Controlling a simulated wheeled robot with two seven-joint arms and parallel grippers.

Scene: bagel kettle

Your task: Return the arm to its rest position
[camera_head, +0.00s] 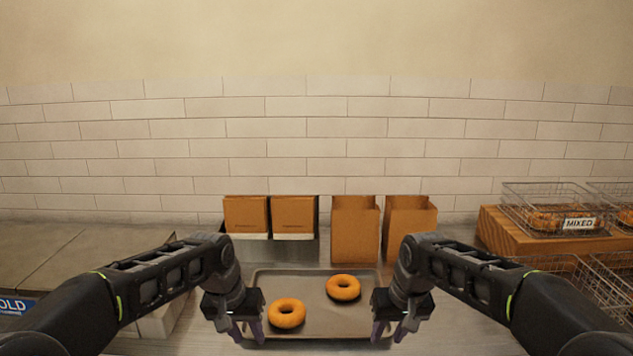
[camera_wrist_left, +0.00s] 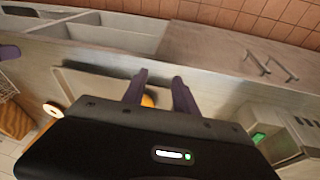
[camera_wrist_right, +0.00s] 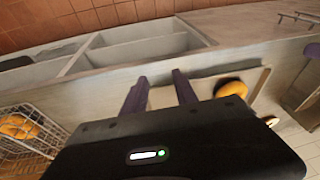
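My left gripper (camera_head: 248,331) hangs at the left edge of the tray, with its fingers pointing down. Its two purple fingers stand apart in the left wrist view (camera_wrist_left: 160,92), with nothing between the tips and part of a bagel behind them. My right gripper (camera_head: 393,331) hangs at the tray's right edge. Its fingers are also apart and empty in the right wrist view (camera_wrist_right: 160,90). The grey tray (camera_head: 335,325) lies on the counter between the grippers. It holds a near-left bagel (camera_head: 272,318) and a far-right bagel (camera_head: 331,291), neither held.
Two open brown bags (camera_head: 354,235) stand behind the tray. Two brown boxes (camera_head: 294,216) stand left of them. A wire basket labelled MIXED (camera_head: 545,222) sits on a wooden block (camera_head: 500,232) at right, with more baskets nearer. A blue sign (camera_head: 15,306) is at far left.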

